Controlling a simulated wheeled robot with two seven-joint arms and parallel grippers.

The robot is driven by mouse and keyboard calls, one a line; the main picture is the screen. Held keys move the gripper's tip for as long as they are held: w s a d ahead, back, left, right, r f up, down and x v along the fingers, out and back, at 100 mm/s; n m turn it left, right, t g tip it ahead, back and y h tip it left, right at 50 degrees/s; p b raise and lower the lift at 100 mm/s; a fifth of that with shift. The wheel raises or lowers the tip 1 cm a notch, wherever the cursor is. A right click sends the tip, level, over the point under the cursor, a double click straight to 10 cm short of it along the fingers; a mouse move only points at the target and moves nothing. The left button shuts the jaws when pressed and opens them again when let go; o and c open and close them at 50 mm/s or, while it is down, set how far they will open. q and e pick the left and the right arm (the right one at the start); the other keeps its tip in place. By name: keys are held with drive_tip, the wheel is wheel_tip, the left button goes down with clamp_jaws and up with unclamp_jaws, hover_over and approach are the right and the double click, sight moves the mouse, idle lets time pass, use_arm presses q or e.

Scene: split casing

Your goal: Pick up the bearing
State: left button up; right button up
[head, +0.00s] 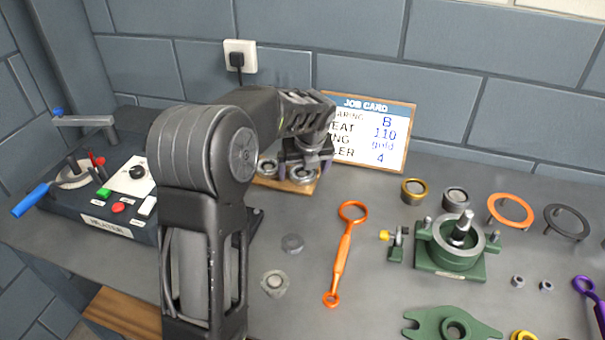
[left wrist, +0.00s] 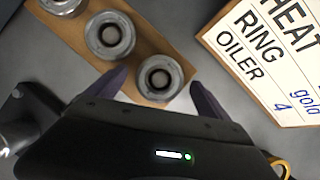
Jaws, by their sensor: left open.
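Silver ring-shaped bearings stand in a row on a wooden board (left wrist: 138,18). In the left wrist view I see an end bearing (left wrist: 160,78), a middle bearing (left wrist: 110,35) and a third one (left wrist: 64,4) cut by the top edge. My left gripper (head: 304,168) is open over the right end of the board. In the left wrist view its dark fingers (left wrist: 159,80) lie on either side of the end bearing, with nothing gripped. I cannot tell how far down they reach. In the head view my arm hides part of the board. My right gripper does not show.
A job card (head: 365,132) stands just behind the board, close to my left gripper. A heater (head: 110,190) is at the left. An orange wrench (head: 343,250), a green housing (head: 452,262) and loose rings lie to the right.

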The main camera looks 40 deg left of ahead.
use_arm(q)
drive_tip(key=shift+c, duration=0.5)
drive_tip(key=c, duration=1.7)
